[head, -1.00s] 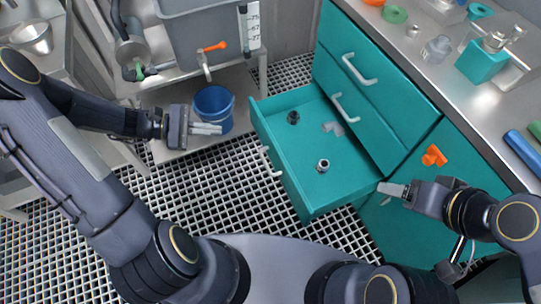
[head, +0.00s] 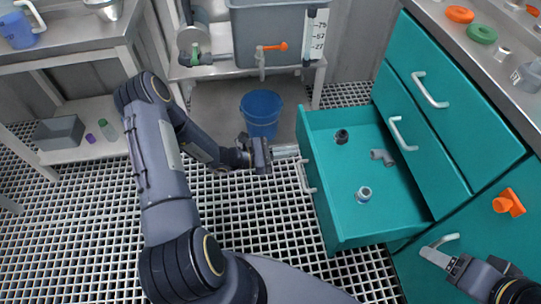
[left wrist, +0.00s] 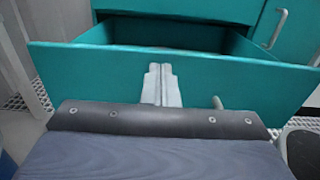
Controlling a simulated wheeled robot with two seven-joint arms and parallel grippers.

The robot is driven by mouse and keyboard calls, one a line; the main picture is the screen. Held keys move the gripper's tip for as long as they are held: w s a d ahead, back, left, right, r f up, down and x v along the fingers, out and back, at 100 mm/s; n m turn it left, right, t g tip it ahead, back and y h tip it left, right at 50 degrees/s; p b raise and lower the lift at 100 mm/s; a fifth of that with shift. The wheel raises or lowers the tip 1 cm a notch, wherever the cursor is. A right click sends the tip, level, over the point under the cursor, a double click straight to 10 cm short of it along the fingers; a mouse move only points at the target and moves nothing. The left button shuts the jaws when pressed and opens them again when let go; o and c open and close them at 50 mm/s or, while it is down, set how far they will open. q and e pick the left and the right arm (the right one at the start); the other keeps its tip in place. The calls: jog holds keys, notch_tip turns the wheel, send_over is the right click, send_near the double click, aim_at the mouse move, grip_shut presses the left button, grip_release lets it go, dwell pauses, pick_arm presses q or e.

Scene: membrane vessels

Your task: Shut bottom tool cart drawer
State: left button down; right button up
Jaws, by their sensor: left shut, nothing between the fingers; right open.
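The bottom drawer (head: 345,236) of the teal tool cart is pulled well out. Inside it lie a dark fitting (head: 341,136), a grey elbow (head: 382,157) and a light ring-shaped fitting (head: 364,194). My left gripper (head: 296,151) is shut and empty, pointing at the drawer's front beside its white handle (head: 308,178). In the left wrist view its closed fingers (left wrist: 160,85) show before the teal drawer front (left wrist: 235,80); whether they touch it I cannot tell. My right gripper (head: 437,250) is at the lower right, near the cart's lower door handle; its finger gap is hard to see.
Upper drawers (head: 470,115) of the cart are shut. An orange knob (head: 508,203) sits on the cart's door. Grating floor is clear to the left.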

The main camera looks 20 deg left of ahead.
aim_at(312, 149)
pick_arm(q)
jog(key=b+x, duration=0.1)
jog(key=x, duration=0.3)
jog(key=shift+w+d, duration=0.15)
jog(key=shift+d, duration=0.05)
pick_arm(e)
jog(key=shift+f, duration=0.6)
